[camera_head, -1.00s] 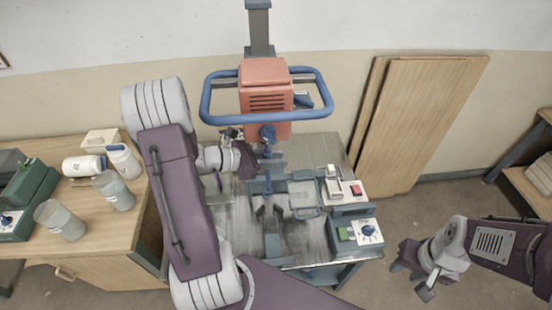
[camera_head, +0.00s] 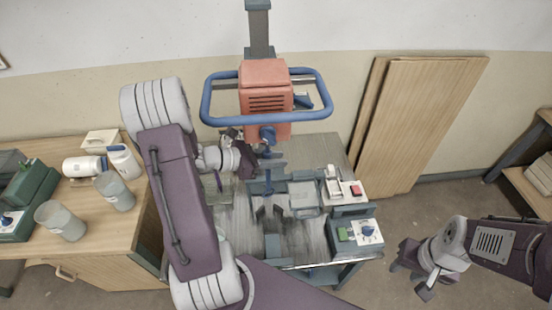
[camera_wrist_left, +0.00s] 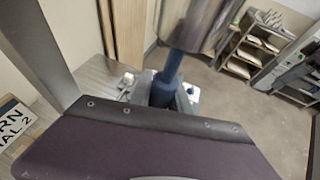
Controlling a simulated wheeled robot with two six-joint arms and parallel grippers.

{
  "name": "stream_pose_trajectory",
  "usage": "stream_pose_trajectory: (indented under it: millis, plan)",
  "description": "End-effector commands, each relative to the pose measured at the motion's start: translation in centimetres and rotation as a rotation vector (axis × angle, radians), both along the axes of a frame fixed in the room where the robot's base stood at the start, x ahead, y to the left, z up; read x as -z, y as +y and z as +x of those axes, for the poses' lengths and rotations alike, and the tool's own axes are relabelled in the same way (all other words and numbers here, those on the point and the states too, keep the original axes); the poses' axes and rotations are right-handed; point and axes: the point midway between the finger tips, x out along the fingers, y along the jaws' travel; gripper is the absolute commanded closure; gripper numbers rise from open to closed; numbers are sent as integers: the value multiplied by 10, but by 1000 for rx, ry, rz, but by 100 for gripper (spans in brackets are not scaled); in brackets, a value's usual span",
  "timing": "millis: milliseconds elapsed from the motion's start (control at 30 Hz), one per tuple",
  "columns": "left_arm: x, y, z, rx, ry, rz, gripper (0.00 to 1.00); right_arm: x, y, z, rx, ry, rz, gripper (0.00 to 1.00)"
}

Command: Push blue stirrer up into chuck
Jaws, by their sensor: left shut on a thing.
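The blue stirrer (camera_head: 267,184) stands upright below the drill-like mixer head (camera_head: 265,88). Its upper part lies close under the blue chuck (camera_head: 268,133); I cannot tell whether it is inside. My left gripper (camera_head: 270,160) comes in from the left, shut on the stirrer below the chuck. The left wrist view shows the blue shaft (camera_wrist_left: 172,67) running down past a grey finger, with the lower end hidden behind my wrist. My right gripper (camera_head: 410,279) is open and empty, low at the right, away from the stand.
A blue ring handle (camera_head: 205,100) surrounds the mixer head. The metal table (camera_head: 338,150) holds grey clamps and a control box (camera_head: 358,232) with a knob. A wooden bench (camera_head: 95,232) with jars stands left. Wooden boards (camera_head: 425,120) lean on the wall at right.

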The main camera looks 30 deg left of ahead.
Motion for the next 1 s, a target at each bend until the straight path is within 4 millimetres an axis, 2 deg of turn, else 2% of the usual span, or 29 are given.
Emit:
stream_pose_trajectory:
  millis: [1000]
  plan:
    - [-15, 0, 0, 0, -1, -1, 100, -13, 0, 0, 0, 0, 0, 64]
